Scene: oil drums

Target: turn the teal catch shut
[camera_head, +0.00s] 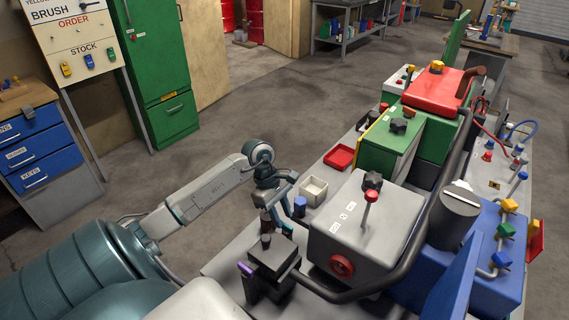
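My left gripper (284,222) reaches in from the left and points down over the near left part of the grey workbench (222,262). Its fingers are small and overlap dark parts behind them, so I cannot tell whether they are open or shut. Just below it stands a dark block (272,258) with a dark upright post on top. A small purple piece (244,268) is on the block's left side. I cannot make out the teal catch for certain; it may be small or hidden by the gripper. My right gripper is not in view.
A grey box (350,235) with a red-knobbed lever stands right of the gripper. A thick dark pipe (405,255) curves around it. A white open bin (314,190) and a red tray (340,157) lie behind. A blue unit (485,270) stands at right.

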